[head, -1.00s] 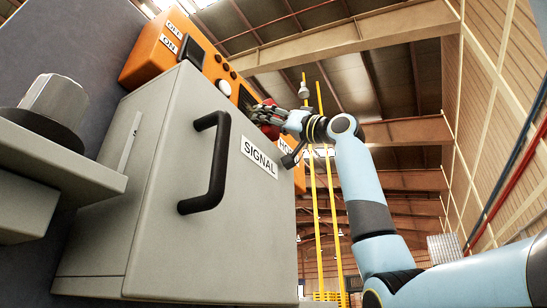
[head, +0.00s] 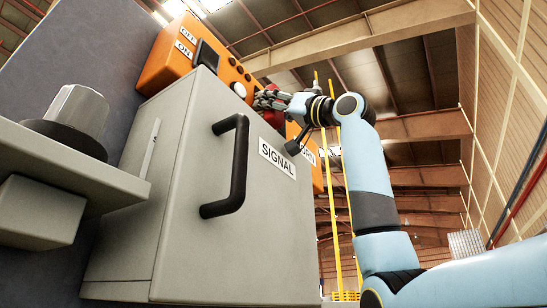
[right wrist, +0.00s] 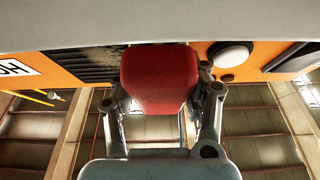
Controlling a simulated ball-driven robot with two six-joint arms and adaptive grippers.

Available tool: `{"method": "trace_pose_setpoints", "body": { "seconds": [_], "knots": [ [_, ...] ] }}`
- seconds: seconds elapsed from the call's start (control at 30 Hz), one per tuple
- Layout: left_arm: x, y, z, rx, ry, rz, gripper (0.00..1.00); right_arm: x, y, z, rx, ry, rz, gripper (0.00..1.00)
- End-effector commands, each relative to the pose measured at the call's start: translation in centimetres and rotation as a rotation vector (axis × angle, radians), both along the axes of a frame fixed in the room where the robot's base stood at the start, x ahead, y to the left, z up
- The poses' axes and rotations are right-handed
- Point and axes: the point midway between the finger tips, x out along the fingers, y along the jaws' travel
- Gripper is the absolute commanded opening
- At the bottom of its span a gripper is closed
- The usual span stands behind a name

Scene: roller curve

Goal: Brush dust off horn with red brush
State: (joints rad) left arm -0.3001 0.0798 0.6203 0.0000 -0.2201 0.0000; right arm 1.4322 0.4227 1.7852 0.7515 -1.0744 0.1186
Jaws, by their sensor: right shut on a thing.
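My right gripper (head: 268,100) is shut on the red brush (head: 273,118) beside the orange panel, just past the top edge of the grey SIGNAL box. In the right wrist view, the red brush (right wrist: 160,78) sits between the two fingers of my right gripper (right wrist: 162,100). A dark slotted grille (right wrist: 88,66), seemingly the horn, is left of the brush there, near the partly cut-off HORN label. The brush's far end is hidden, so I cannot tell whether it touches the panel. Dust cannot be made out. My left gripper is not in view.
The grey SIGNAL box (head: 240,245) with its black handle (head: 232,165) fills the middle. The orange panel (head: 165,62) carries ON and OFF labels and a white button (head: 239,89). A grey ledge with a knob (head: 78,112) is at left. Open hall lies to the right.

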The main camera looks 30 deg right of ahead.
Motion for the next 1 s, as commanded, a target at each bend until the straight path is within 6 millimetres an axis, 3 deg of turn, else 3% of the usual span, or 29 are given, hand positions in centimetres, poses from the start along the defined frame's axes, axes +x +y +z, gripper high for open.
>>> {"method": "trace_pose_setpoints", "body": {
  "seconds": [0.1, 0.5, 0.73, 1.0],
  "knots": [
    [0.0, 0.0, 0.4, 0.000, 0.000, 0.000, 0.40, 0.1, -0.1, 0.8, 0.000, -0.001, 0.000, 0.20],
    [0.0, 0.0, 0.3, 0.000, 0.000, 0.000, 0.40, 1.6, -3.1, 0.6, 0.000, 0.001, -0.001, 0.20],
    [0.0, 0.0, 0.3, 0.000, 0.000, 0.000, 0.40, 1.9, -3.9, 0.6, 0.001, 0.001, 0.000, 0.20],
    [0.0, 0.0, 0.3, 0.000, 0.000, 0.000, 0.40, 2.8, -6.3, 0.6, 0.002, 0.002, -0.002, 0.20]
  ]
}}
